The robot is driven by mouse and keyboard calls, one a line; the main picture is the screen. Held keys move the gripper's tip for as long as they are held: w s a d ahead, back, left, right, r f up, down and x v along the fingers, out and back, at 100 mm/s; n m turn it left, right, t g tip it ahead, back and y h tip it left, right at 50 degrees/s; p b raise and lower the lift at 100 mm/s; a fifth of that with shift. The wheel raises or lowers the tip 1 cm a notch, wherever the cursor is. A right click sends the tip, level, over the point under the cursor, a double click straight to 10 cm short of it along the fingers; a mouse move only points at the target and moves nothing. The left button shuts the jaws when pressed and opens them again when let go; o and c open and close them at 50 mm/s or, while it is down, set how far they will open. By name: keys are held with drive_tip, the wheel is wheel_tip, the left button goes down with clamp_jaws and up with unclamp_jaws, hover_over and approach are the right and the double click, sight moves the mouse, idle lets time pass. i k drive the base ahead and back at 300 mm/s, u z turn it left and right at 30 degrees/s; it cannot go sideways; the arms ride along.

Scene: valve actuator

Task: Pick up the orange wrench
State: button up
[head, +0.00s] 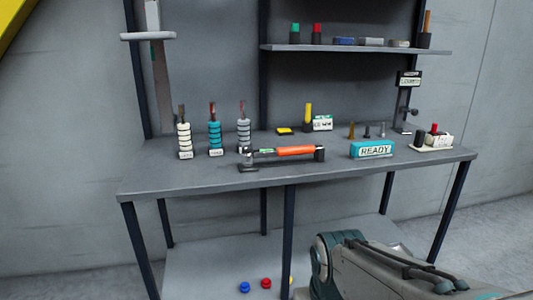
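The orange wrench (295,151) lies across the front part of the grey workbench top (215,179). Its orange grip is toward the right, with a dark end at the far right. Its left part is dark with a small green patch and ends in a grey and black head near the front edge. It lies nearly level, running left to right. Nothing covers it in the head view. Part of my arm shows at the lower right, below and in front of the bench. My gripper is not seen.
Ringed holders in white, teal and grey (243,134) stand behind and left of the wrench. A teal READY block (372,150) sits to its right. A shelf (358,48) hangs above the back. Small coloured knobs (266,284) lie on the lower shelf.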

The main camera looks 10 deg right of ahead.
sight(248, 159)
drive_tip(key=k, duration=0.65)
drive_tip(key=z, duration=0.75)
drive_tip(key=i, duration=1.4)
drive_tip(key=u, duration=0.1)
